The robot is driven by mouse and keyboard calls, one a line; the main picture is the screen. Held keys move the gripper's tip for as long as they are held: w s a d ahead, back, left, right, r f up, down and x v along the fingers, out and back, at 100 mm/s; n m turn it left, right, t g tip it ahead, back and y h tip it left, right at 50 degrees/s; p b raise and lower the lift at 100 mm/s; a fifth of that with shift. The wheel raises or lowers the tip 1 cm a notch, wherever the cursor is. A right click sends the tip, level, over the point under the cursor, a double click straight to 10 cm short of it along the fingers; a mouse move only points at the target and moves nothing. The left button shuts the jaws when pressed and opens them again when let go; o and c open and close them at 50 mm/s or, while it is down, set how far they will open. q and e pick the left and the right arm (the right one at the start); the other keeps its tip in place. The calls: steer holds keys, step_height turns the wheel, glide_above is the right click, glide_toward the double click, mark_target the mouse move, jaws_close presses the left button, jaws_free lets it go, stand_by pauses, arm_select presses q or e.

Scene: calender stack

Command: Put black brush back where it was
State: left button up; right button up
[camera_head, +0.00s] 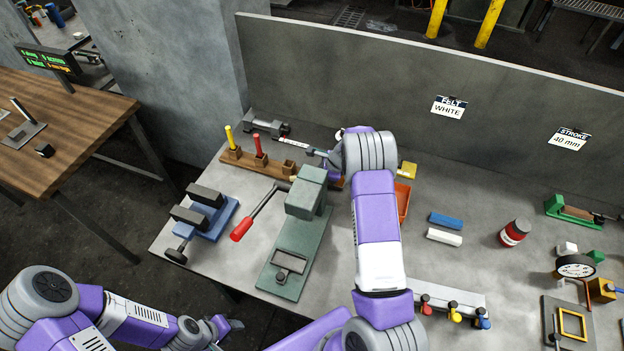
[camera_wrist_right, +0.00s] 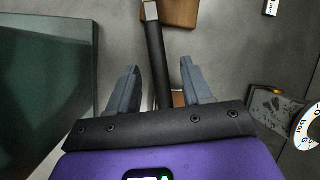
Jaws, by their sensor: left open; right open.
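The wooden rack (camera_head: 232,157) at the back left of the bench holds a yellow-handled brush (camera_head: 229,137) and a red-handled one (camera_head: 258,144) upright. The block to their right (camera_head: 290,167) shows a dark, seemingly empty hole. My right gripper (camera_head: 318,153) is over the rack's right part, largely hidden by its wrist. In the right wrist view it is open (camera_wrist_right: 155,92), and the black brush (camera_wrist_right: 156,60) runs between its fingers, with a metal end at the top near a wooden block (camera_wrist_right: 182,12). Whether it touches a finger cannot be told. My left gripper (camera_head: 228,325) is open and empty, low at the left.
A green press (camera_head: 300,235) with a red-handled lever stands just in front of the rack. A blue vise (camera_head: 205,215) is at the left edge. An orange tray (camera_head: 402,198) and blue and white bars (camera_head: 446,220) lie right of my right arm. A grey wall panel closes the back.

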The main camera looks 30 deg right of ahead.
steer(key=shift+w+f, duration=0.1)
steer(key=shift+f, duration=0.2)
steer(key=shift+c, duration=0.5)
jaws_close()
